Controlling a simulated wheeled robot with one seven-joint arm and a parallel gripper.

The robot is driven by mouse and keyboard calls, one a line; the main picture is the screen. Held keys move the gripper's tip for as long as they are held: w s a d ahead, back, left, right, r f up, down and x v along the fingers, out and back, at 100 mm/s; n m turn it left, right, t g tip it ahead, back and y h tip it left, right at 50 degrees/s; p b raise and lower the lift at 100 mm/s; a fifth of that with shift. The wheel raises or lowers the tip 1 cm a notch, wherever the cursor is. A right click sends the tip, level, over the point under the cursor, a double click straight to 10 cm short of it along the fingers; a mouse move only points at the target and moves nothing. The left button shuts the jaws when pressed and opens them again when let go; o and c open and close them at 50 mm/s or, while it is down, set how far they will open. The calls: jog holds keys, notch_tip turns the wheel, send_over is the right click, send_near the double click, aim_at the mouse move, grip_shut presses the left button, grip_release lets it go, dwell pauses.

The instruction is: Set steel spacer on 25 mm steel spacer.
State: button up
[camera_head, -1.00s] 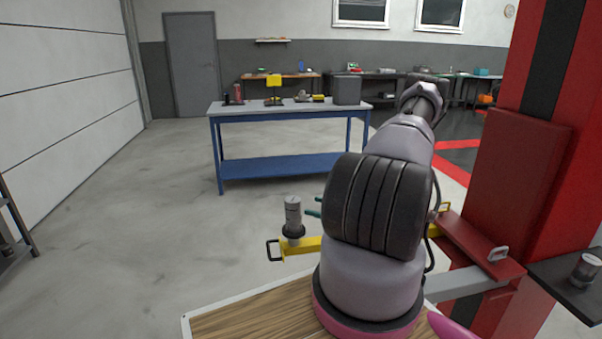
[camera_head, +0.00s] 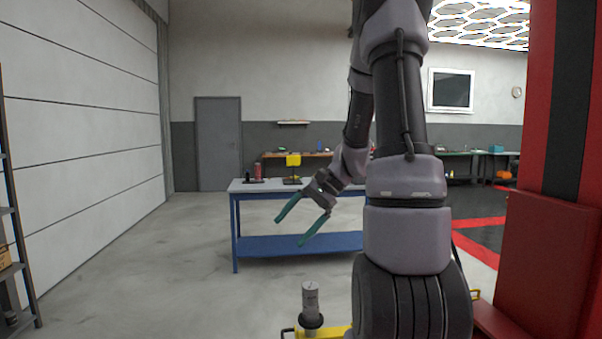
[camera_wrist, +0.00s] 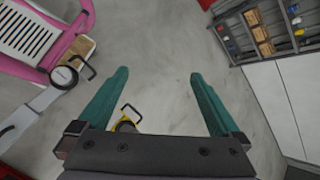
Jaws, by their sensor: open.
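A steel cylinder (camera_head: 311,298) stands upright in a black round pad on a yellow arm (camera_head: 330,332), low in the head view. I cannot tell whether it is one spacer or a stack of two. My gripper (camera_head: 290,233) is open and empty, its teal fingers raised above and apart from the cylinder, pointing down and left. In the wrist view the fingers (camera_wrist: 159,75) are spread over bare floor. A round grey-topped piece with a dark rim (camera_wrist: 64,77) lies left of them; I cannot tell if it is a spacer. A yellow end with a loop handle (camera_wrist: 128,114) is partly hidden by my gripper.
A red column (camera_head: 555,150) rises at the right. A shelf rack (camera_head: 12,240) stands at the far left. The floor at left is clear.

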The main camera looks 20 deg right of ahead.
jog(key=s+a+r+n+t+h, duration=0.2)
jog(key=s+r+n+t+h, duration=0.1)
jog(key=s+r, duration=0.4)
jog(key=s+a+r+n+t+h, duration=0.2)
jog(key=s+r+n+t+h, duration=0.1)
jog(key=s+r, duration=0.4)
jog(key=shift+r+n+h, duration=0.4)
jog(key=shift+r+n, duration=0.3)
jog(key=shift+r, duration=0.25)
